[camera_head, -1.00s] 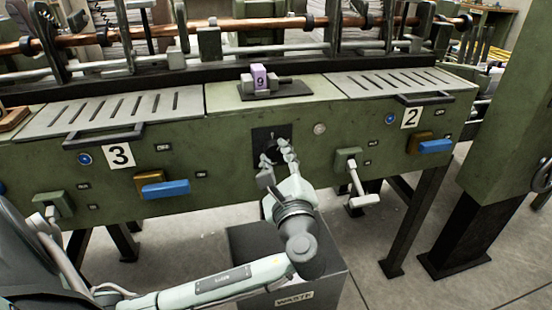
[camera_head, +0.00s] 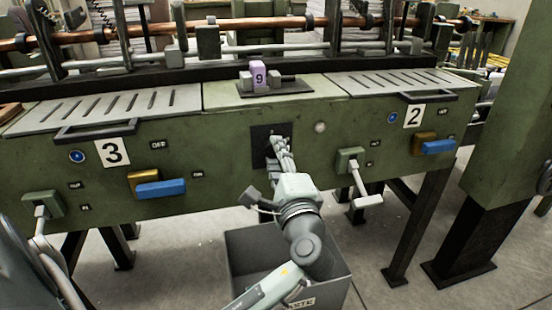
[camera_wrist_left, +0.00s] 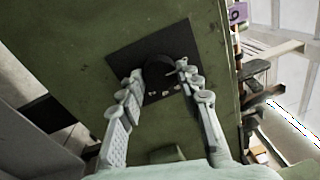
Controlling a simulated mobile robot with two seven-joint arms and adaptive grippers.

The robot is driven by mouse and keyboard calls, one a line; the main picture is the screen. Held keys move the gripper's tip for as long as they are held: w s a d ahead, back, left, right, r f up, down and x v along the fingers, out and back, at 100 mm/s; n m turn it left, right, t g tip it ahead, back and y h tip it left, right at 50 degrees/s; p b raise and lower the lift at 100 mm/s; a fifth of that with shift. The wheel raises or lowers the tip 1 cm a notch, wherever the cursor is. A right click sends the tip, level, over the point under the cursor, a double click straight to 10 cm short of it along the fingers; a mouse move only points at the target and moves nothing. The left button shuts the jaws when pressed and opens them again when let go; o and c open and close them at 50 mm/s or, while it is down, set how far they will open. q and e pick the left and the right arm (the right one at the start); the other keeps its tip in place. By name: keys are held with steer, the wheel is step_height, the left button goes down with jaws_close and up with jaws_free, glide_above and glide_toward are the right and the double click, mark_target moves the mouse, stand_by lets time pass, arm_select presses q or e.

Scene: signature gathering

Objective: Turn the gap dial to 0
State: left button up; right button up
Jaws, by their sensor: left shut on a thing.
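The gap dial shows as a dark round knob (camera_wrist_left: 158,68) on a square black plate (camera_head: 259,132) in the front of the green machine. The plate also shows in the left wrist view (camera_wrist_left: 122,58). My left gripper (camera_head: 278,142) is at the dial. In the left wrist view its two fingers (camera_wrist_left: 160,74) are on either side of the knob, shut on it. Small pale marks on the plate are too small to read. The gripper hides most of the dial in the head view. My right gripper is not in view.
A grey waste bin (camera_head: 240,255) stands below the dial, under my left arm. Blue-handled levers (camera_head: 160,189) and a grey-handled lever (camera_head: 366,201) stick out of the panel on both sides. A purple block marked 9 (camera_head: 258,77) sits above.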

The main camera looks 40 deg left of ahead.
arm_select(q)
steer(key=shift+f, duration=0.1)
stand_by(0.3)
steer(key=o, duration=1.2)
steer(key=shift+c, duration=0.2)
steer(key=shift+s+d, duration=0.1)
steer(key=r+v, duration=0.1)
steer(key=v, duration=1)
steer(key=shift+s+d+f, duration=0.3)
steer(key=shift+f, duration=0.15)
